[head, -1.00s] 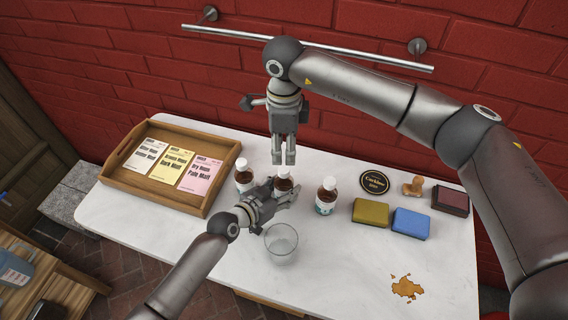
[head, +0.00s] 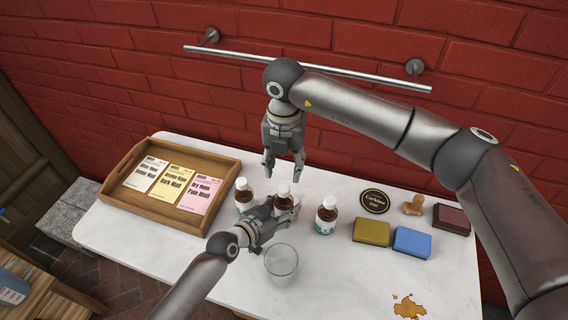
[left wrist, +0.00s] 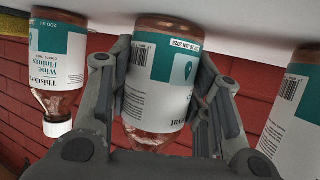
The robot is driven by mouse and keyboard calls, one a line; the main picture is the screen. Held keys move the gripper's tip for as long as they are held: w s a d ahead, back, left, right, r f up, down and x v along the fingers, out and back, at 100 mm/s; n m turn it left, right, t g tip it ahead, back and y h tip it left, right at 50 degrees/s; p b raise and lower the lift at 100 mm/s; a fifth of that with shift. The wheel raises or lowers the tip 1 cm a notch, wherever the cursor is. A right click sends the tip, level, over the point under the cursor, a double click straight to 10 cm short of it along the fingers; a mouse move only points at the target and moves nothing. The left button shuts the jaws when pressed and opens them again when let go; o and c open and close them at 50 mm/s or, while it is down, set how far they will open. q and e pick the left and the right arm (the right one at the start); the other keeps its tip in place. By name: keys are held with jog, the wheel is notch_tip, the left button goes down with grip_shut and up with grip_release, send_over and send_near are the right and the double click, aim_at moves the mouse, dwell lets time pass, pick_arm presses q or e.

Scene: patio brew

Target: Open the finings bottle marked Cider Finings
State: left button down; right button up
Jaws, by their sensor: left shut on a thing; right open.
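Three brown bottles with white caps and white-and-teal labels stand on the white table: a left one (head: 243,197), a middle one (head: 283,204) and a right one (head: 326,218). My left gripper (head: 273,221) is shut on the middle bottle, which also shows between its fingers in the left wrist view (left wrist: 160,85). That view is upside down; the held bottle's visible label side has a barcode and its name is hidden. Another bottle there (left wrist: 60,65) reads Wine Finings. No Cider Finings label is legible. My right gripper (head: 283,168) is open and empty, pointing down above the middle bottle's cap.
A wooden tray (head: 112,187) with several seed-like labelled packets is at the left. An empty glass (head: 281,264) stands in front of the bottles.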

aim_at(284, 188)
jog(key=m, duration=1.4)
jog(key=shift+f+m, duration=0.4)
jog(key=shift+f, duration=3.65)
